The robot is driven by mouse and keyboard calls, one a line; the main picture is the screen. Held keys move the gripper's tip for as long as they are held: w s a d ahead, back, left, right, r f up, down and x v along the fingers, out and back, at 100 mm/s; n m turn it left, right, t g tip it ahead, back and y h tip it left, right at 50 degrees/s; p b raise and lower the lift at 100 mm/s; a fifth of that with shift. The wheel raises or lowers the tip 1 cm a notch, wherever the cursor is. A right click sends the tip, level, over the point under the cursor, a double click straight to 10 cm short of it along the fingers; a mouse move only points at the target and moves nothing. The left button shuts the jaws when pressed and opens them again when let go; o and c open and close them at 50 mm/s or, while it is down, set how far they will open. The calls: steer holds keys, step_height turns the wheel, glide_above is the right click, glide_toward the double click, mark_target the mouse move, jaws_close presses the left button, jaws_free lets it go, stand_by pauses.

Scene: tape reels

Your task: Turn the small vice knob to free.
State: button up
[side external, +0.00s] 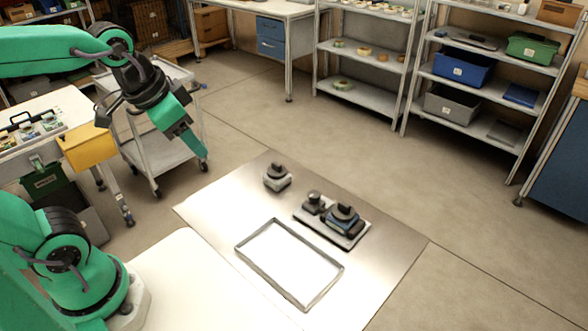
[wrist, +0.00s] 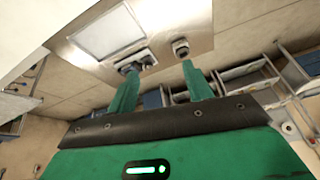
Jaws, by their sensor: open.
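My gripper (side external: 197,146) hangs high in the side view, left of the metal sheet and well clear of everything on it. In the wrist view its two green fingers (wrist: 159,69) are spread with nothing between them. A grey block with a dark knob on top (side external: 277,178) stands alone at the back of the sheet; it also shows in the wrist view (wrist: 180,47). A grey base plate (side external: 321,233) carries a small dark round part (side external: 313,200) and a larger dark and blue part (side external: 343,217). I cannot tell which knob is the small vice's, nor its turn position.
An empty rectangular tray (side external: 251,261) lies on the shiny metal sheet (side external: 392,246), in front of the base plate. A grey cart (side external: 150,150) and a yellow box (side external: 87,147) stand at left. Shelves (side external: 455,95) are far back. The sheet's right side is clear.

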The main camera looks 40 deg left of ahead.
steer(key=w+d+m+g, duration=0.1)
steer(key=w+d+m, duration=0.15)
steer(key=w, duration=0.35)
steer(key=m+g, duration=0.4)
steer(key=m, duration=0.8)
glide_above(313, 193)
step_height(313, 193, down, 14)
steer(key=shift+f, duration=0.15)
steer(key=shift+f, duration=0.1)
steer(key=shift+f, duration=3.8)
steer(key=shift+c, duration=0.2)
steer(key=c, duration=0.9)
